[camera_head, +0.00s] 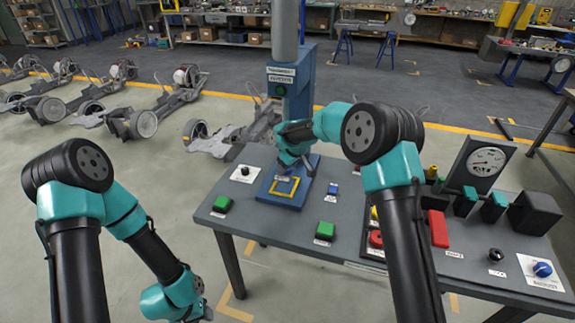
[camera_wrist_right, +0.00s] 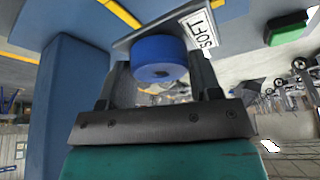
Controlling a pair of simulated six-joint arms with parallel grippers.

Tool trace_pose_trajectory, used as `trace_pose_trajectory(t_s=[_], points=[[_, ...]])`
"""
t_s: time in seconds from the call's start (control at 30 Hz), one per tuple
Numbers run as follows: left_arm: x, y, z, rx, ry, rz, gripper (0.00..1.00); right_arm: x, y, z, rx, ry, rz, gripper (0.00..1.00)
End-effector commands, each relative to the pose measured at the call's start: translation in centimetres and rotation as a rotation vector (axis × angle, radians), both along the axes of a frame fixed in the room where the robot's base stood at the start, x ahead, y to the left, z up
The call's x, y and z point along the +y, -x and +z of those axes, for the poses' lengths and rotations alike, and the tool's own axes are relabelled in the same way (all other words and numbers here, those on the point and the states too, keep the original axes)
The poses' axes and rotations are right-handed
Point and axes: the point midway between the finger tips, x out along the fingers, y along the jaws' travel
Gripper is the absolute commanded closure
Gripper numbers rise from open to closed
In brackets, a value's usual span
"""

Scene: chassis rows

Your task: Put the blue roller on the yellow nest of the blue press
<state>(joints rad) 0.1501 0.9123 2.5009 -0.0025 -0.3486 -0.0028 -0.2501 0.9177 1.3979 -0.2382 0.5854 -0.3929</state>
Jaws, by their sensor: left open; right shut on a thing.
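The blue press (camera_head: 297,95) stands at the back left of the workbench, with its blue column and base. Its yellow nest (camera_head: 286,187) is a square yellow frame on that base. My right gripper (camera_head: 288,160) is just above and behind the nest. In the right wrist view, my right gripper (camera_wrist_right: 160,85) is shut on the blue roller (camera_wrist_right: 160,58), which sits between its fingers; the head view hides the roller. A yellow bar (camera_wrist_right: 120,13) shows beyond it on a blue surface. My left gripper (camera_head: 203,309) hangs open and empty left of the bench, low in the picture.
The grey bench (camera_head: 270,222) carries green blocks (camera_head: 325,230), a small blue piece (camera_head: 333,188), a black knob on a white plate (camera_head: 244,171), a red block (camera_head: 438,228) and a dial gauge (camera_head: 487,160). Chassis (camera_head: 140,115) stand on the floor.

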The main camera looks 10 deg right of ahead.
Motion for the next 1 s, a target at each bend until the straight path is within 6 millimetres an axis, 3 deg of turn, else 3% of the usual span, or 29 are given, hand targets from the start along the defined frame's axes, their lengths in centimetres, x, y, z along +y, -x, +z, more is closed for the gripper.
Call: trace_pose_trajectory(t_s=[0.5, 1.0], points=[[0.0, 0.0, 0.0, 0.0, 0.0, 0.0, 0.57, 0.0, 0.0, -3.6, 0.0, 0.0, 0.0, 0.72], [0.0, 0.0, 0.0, 0.0, 0.0, 0.0, 0.57, 0.0, 0.0, -4.1, 0.0, 0.0, 0.0, 0.72]])
